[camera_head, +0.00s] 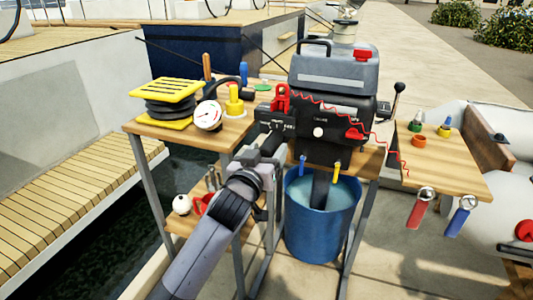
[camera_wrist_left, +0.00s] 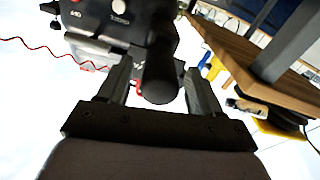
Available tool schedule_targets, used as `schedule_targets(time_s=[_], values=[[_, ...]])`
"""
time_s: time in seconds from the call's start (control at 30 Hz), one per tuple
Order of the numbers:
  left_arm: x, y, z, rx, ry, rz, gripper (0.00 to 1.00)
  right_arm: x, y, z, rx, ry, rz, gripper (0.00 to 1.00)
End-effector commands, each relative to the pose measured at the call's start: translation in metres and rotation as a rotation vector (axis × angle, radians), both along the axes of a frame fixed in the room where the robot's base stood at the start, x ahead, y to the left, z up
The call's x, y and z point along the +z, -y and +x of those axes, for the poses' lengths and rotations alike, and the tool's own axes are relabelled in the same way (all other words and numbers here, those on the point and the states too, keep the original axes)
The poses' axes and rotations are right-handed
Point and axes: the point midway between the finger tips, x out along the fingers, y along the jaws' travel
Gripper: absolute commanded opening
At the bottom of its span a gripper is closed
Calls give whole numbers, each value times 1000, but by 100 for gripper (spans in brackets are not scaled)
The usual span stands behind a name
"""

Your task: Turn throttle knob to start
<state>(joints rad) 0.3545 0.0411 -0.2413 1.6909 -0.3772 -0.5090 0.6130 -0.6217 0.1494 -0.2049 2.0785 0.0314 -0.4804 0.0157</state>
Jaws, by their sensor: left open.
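A grey and black outboard motor (camera_head: 335,75) stands clamped upright over a blue water bucket (camera_head: 318,225). Its black throttle grip (camera_wrist_left: 160,72) points towards the left wrist camera, with its round end between my fingers. My left gripper (camera_head: 268,147) is at the motor's front left side. In the left wrist view my gripper (camera_wrist_left: 158,82) is open, with one finger on each side of the grip. I cannot tell whether either finger touches it. In the head view the arm and gripper largely hide the grip. Any start mark on it is not readable. My right gripper is not in view.
A wooden side table (camera_head: 140,128) on the left holds a yellow-black stack (camera_head: 168,103), a white gauge (camera_head: 208,115) and a yellow item (camera_head: 235,100). A red coiled cord (camera_head: 385,150) runs to the right table (camera_head: 450,180). A lower shelf lies beneath my left arm.

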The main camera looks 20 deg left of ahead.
Motion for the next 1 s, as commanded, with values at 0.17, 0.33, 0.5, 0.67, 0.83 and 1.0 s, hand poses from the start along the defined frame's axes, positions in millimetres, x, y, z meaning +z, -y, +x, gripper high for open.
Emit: schedule_targets(time_s=[0.17, 0.33, 0.5, 0.67, 0.83, 1.0], values=[[0, 0, 0, 0, 0, 0, 52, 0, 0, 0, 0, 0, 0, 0], [0, 0, 0, 0, 0, 0, 10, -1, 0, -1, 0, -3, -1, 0], [0, 0, 0, 0, -1, 7, 10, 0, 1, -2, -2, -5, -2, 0], [1, 0, 0, 0, 0, 48, 10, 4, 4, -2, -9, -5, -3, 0], [1, 0, 0, -1, 1, 145, 10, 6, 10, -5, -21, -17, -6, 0], [2, -1, 0, -1, 5, 278, 10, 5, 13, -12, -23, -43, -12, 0]])
